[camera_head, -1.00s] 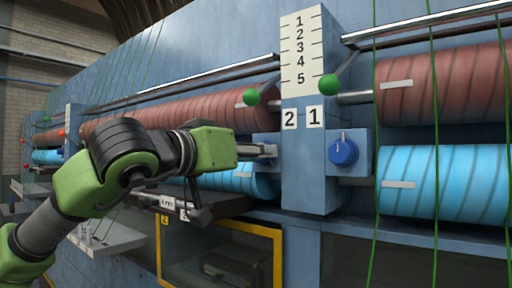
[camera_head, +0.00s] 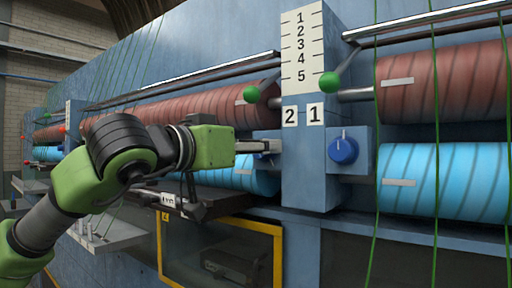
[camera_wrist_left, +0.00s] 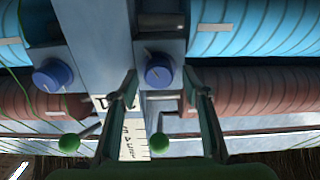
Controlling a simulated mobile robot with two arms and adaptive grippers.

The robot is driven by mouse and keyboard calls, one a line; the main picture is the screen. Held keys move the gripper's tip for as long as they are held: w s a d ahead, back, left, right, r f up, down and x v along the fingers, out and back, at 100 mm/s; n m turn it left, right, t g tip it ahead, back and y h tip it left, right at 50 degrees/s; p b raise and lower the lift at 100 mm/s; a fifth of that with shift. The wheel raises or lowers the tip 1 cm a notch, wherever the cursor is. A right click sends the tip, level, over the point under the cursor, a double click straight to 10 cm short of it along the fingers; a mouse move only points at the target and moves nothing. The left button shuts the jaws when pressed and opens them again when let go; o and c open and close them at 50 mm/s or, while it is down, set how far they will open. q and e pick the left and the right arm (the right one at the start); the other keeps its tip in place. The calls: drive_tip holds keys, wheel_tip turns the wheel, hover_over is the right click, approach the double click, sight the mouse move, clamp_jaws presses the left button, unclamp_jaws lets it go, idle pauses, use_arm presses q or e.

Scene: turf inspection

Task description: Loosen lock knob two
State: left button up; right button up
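Lock knob two is the blue round knob (camera_wrist_left: 158,70) on a grey-blue block in the left wrist view, which shows the machine upside down. In the head view my gripper mostly hides this knob, beside the "2" plate (camera_head: 290,116). My left gripper (camera_wrist_left: 159,73) is open, with one finger on each side of the knob in the left wrist view. I cannot tell whether the fingers touch it. Knob one (camera_head: 343,150), also blue with a pointer mark, is right of the post; it also shows in the left wrist view (camera_wrist_left: 52,75). My right gripper is not in view.
Two green-balled levers (camera_head: 252,94) (camera_head: 329,80) stand out above the knobs. The blue post (camera_head: 308,180) carries a 1-to-5 scale (camera_head: 302,50). Red rollers (camera_head: 440,84) and cyan rollers (camera_head: 445,182) run alongside. Green strands cross the front at right. A yellow-framed window (camera_head: 278,258) is below.

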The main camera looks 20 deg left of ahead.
use_arm(q)
drive_tip(key=shift+f, duration=0.15)
drive_tip(key=v, duration=1.2)
